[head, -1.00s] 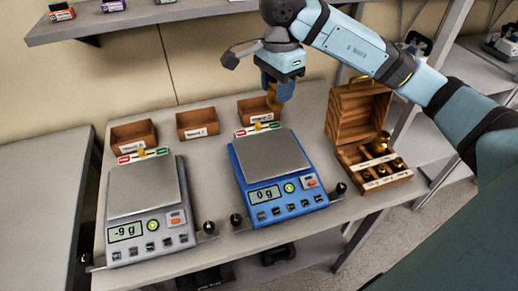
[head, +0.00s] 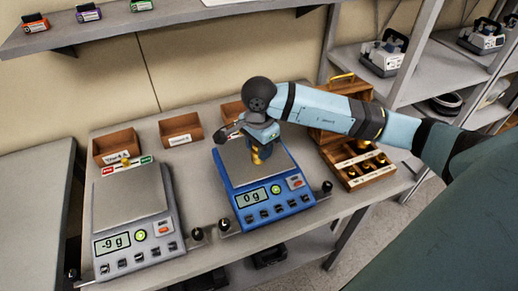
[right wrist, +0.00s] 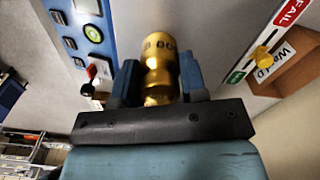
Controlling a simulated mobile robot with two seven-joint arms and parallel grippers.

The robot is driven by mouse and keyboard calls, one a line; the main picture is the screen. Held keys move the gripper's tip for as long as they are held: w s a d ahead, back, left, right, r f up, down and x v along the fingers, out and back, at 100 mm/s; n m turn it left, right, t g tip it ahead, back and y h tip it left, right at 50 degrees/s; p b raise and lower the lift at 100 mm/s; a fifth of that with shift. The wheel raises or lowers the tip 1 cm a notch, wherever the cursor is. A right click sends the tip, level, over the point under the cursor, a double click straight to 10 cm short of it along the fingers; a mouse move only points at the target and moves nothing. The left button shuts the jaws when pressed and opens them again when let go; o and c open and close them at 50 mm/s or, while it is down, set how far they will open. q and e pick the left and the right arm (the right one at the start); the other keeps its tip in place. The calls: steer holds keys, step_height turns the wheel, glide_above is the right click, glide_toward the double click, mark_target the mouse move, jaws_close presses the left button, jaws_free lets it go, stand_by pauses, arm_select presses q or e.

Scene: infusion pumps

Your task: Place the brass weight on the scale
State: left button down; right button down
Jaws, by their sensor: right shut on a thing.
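The brass weight (right wrist: 158,68) is between the fingers of my right gripper (right wrist: 157,82) in the right wrist view; the gripper is shut on it. In the head view the right gripper (head: 262,155) is over the pan of the blue scale (head: 236,168), with a bit of the brass weight (head: 256,155) showing below it. I cannot tell whether the weight touches the pan. The blue scale reads 0 g. A grey scale (head: 131,194) to the left reads -9 g with an empty pan. My left gripper is out of view.
Wooden bins (head: 181,130) stand behind the scales, one partly hidden by my gripper. An open wooden weight box (head: 357,168) with brass weights is at the right. Dark knobs (head: 197,233) stick out near the scales' front. A shelf (head: 75,38) hangs above.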

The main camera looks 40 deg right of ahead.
steer(key=shift+f, duration=0.6)
steer(key=shift+f, duration=0.1)
steer(key=c, duration=0.7)
jaws_free()
steer(key=shift+o, duration=0.2)
